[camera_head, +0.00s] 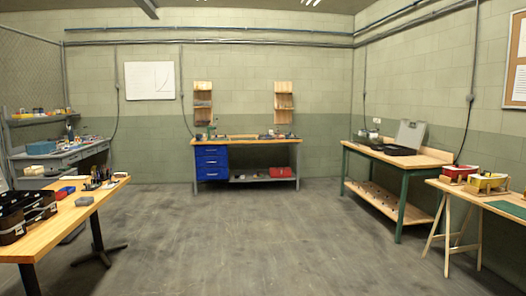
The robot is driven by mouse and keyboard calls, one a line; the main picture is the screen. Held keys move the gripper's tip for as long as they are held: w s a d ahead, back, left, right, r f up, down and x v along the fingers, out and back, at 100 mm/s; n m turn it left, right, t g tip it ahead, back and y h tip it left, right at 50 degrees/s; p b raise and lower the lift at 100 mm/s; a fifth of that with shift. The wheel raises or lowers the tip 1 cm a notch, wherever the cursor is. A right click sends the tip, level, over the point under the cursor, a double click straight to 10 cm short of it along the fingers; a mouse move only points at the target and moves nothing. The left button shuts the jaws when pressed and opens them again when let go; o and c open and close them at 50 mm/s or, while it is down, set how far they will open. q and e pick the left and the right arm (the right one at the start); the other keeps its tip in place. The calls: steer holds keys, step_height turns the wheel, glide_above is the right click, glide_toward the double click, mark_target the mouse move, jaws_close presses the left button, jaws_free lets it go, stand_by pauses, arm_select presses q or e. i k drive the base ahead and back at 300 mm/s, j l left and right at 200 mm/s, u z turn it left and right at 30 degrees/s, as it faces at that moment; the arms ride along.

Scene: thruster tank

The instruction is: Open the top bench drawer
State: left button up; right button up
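A wooden-topped bench (260,141) stands against the far wall. A blue drawer unit (211,172) sits under its left end, with several drawers stacked one above another. The top drawer (211,151) looks shut and lies just below the bench top. Its handle is too small to make out clearly. Neither of my grippers shows in the head view, and the bench is several steps away across the room.
Open grey floor (230,235) lies between me and the bench. A wooden table (60,222) with black boxes is near left, a grey desk (75,151) behind it. A green-legged workbench (395,157) and a trestle table (480,195) line the right.

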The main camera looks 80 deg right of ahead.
mark_target(202, 149)
steer(key=z, duration=2.35)
steer(key=i, duration=9.9)
steer(key=j, duration=0.1)
